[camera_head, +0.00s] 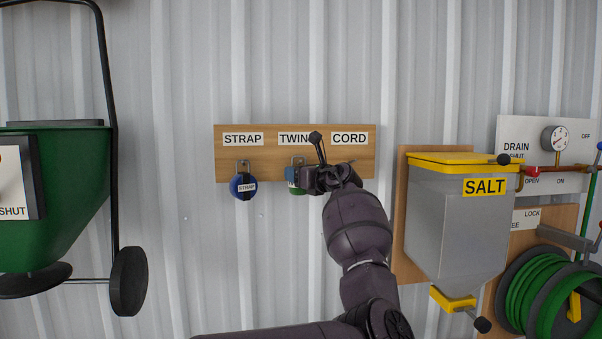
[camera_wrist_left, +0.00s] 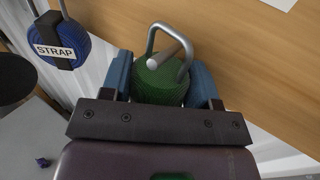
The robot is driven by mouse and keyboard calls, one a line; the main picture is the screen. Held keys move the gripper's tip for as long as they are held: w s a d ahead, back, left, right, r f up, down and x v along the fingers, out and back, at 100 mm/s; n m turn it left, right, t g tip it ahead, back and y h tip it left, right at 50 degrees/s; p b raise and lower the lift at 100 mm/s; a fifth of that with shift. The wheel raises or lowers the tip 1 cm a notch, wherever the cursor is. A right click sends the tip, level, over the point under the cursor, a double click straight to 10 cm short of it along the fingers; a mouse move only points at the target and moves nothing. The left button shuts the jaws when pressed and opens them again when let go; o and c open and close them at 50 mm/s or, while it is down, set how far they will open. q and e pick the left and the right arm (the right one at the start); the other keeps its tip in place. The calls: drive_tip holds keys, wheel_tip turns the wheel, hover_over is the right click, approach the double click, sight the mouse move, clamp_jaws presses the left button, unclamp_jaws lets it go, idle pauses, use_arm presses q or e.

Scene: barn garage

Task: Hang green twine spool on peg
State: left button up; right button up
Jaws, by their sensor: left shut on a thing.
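The green twine spool (camera_head: 297,190) is under the TWINE label, partly hidden by my left gripper (camera_head: 303,178). In the left wrist view, the blue fingers of my left gripper (camera_wrist_left: 162,82) are shut on the sides of the green spool (camera_wrist_left: 160,84). A grey metal loop (camera_wrist_left: 154,36) rises over the spool. A grey peg end (camera_wrist_left: 153,63) shows within the loop, at the spool's top. I cannot tell whether the loop rests on the peg. The wooden board (camera_head: 225,165) behind carries STRAP, TWINE and CORD labels. My right gripper is not in view.
A blue strap spool (camera_head: 243,186) hangs close on the left, under STRAP. A salt bin (camera_head: 455,220) with a yellow lid stands to the right of my arm. A green spreader (camera_head: 60,200) is at the left. The wall below the strap is clear.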

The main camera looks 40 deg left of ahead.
use_arm(q)
drive_tip(key=shift+a+f, duration=0.1)
drive_tip(key=shift+f, duration=0.35)
drive_tip(key=o, duration=0.6)
drive_tip(key=shift+o, duration=2.2)
drive_tip(key=shift+s+r, duration=0.1)
drive_tip(key=shift+s, duration=0.1)
drive_tip(key=shift+w, duration=0.1)
